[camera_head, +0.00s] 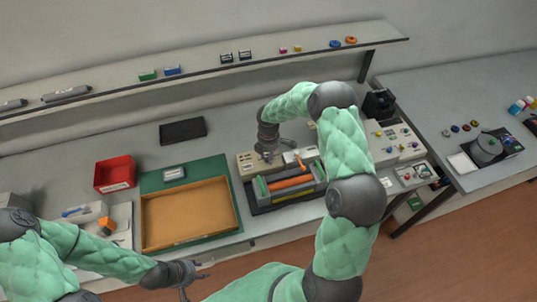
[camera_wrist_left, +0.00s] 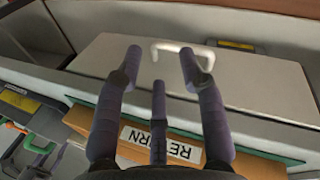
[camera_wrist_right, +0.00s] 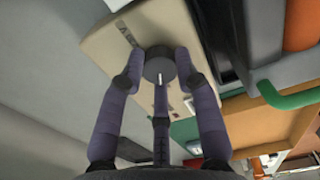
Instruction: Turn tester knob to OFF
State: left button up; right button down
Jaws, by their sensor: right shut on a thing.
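The tester is a beige box (camera_wrist_right: 130,40) with a dark round knob (camera_wrist_right: 160,66) that bears a light pointer line. In the head view the tester (camera_head: 246,163) stands at the back of the bench, behind the cartridge cradle. My right gripper (camera_wrist_right: 158,72) comes down on it from above, its fingers shut around the knob; in the head view it partly hides the knob (camera_head: 268,152). The lettering on the tester is too small to read. My left gripper (camera_wrist_left: 160,60) is open and empty, in front of the bench near a drawer with a white handle (camera_wrist_left: 172,48).
A cradle with a cartridge and an orange roller (camera_head: 290,182) lies just in front of the tester. A wooden tray (camera_head: 143,225) on a green mat (camera_head: 215,165) and a red bin (camera_head: 112,172) are to the left. A shelf (camera_head: 210,68) runs behind.

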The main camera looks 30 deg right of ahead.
jog(key=shift+n, duration=0.6)
jog(key=c, duration=0.9)
grip_release()
jog(key=shift+r, duration=0.1)
notch_tip(320, 180, up, 12)
jog(key=shift+f, duration=0.2)
